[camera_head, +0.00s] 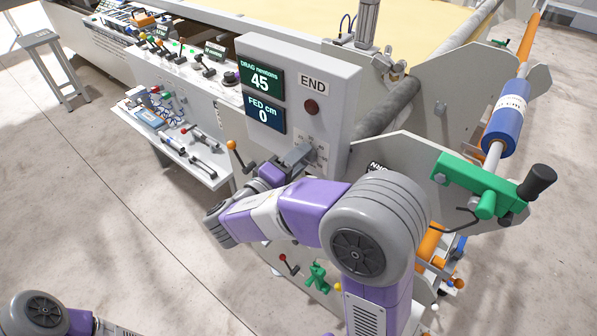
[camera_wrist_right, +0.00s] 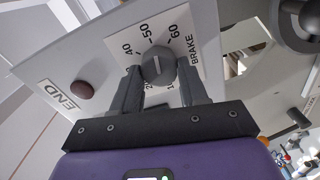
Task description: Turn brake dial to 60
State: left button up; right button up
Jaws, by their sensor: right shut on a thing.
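The brake dial (camera_wrist_right: 157,66) is a dark grey round knob on a white scale plate (camera_wrist_right: 190,52) marked 40, 50, 60 and BRAKE in the right wrist view. A pale line on the knob points up toward the marks around 50; its exact reading is hard to tell. My right gripper (camera_wrist_right: 160,76) is shut on the dial, one finger on each side. In the head view my right gripper (camera_head: 268,174) reaches the control box's lower front, where the dial is hidden. The DRAG newtons display (camera_head: 260,81) reads 45. My left gripper is out of view.
The grey control box (camera_head: 347,82) also carries a FED cm display (camera_head: 264,114) reading 0 and a dark red END button (camera_head: 311,107). An orange-knobbed lever (camera_head: 232,145) stands close left of my right gripper. A green crank bracket (camera_head: 470,178) is at right.

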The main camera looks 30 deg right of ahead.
jog(key=shift+m+b, duration=3.5)
jog(key=shift+b, duration=1.35)
jog(key=o, duration=1.1)
jog(key=shift+r, duration=0.1)
jog(key=shift+c, duration=0.2)
jog(key=p+v, duration=0.1)
jog(key=v, duration=0.6)
jog(key=shift+a, duration=0.35)
jog(key=shift+s, duration=0.15)
